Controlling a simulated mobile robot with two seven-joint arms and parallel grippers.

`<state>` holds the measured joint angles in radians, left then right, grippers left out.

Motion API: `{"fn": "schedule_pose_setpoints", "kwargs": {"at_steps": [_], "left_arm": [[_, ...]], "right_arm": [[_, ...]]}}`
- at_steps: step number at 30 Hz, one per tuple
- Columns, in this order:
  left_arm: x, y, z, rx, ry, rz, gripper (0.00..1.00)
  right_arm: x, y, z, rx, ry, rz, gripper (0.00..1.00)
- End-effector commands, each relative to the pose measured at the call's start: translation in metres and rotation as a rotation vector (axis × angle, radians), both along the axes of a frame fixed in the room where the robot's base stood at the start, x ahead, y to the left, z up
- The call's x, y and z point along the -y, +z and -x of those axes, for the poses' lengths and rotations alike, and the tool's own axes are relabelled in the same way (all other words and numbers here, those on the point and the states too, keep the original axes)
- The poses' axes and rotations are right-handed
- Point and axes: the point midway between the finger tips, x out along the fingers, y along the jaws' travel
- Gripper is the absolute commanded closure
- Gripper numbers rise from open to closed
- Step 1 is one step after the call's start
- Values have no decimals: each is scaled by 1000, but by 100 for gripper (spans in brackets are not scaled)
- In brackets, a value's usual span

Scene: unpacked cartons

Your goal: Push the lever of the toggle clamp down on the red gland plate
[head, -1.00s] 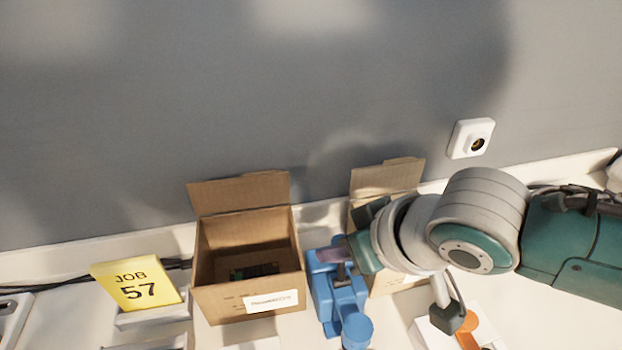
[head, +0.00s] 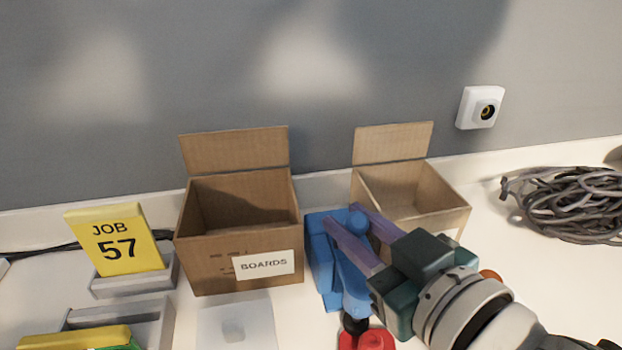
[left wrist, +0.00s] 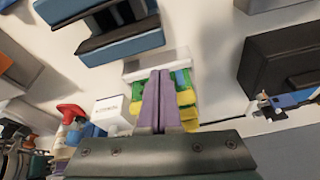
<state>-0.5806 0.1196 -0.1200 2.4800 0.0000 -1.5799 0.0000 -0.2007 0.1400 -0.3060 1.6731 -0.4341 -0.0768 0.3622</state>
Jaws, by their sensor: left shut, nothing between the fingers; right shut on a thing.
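The blue toggle clamp (head: 329,297) stands in front of the cartons. Its lever ends in a round blue knob (head: 358,219). My right gripper (head: 350,217) reaches in from the lower right, with its purple fingers shut on the lever around that knob. The clamp's black tip (head: 355,325) is just above or on the red gland plate (head: 376,341); I cannot tell whether they touch. The plate is cut off by the picture's bottom edge. My left gripper (left wrist: 160,74) shows only in the left wrist view, shut and empty above yellow and green pieces (left wrist: 187,108).
An open carton labelled BOARDS (head: 204,268) stands left of the clamp, another open carton (head: 445,215) behind my right gripper. A yellow JOB 57 sign (head: 115,240) stands at left. Coiled cable (head: 575,205) lies at right.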

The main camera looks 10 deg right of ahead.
Motion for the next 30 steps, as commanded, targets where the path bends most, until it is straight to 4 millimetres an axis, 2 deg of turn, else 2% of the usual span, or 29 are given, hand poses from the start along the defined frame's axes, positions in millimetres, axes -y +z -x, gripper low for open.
{"fn": "schedule_pose_setpoints", "kwargs": {"at_steps": [4,18,19,26,30], "left_arm": [[0,-9,0,0,0,0,100],[0,-10,0,1,0,0,100],[0,-10,0,1,0,0,100],[0,-10,0,1,0,0,100],[0,-10,0,1,0,0,100]], "right_arm": [[0,-2,1,35,1,0,100],[-1,0,2,47,4,3,100],[-1,0,2,46,4,3,68],[0,-1,2,45,2,1,42],[0,-1,2,44,2,1,40]]}}
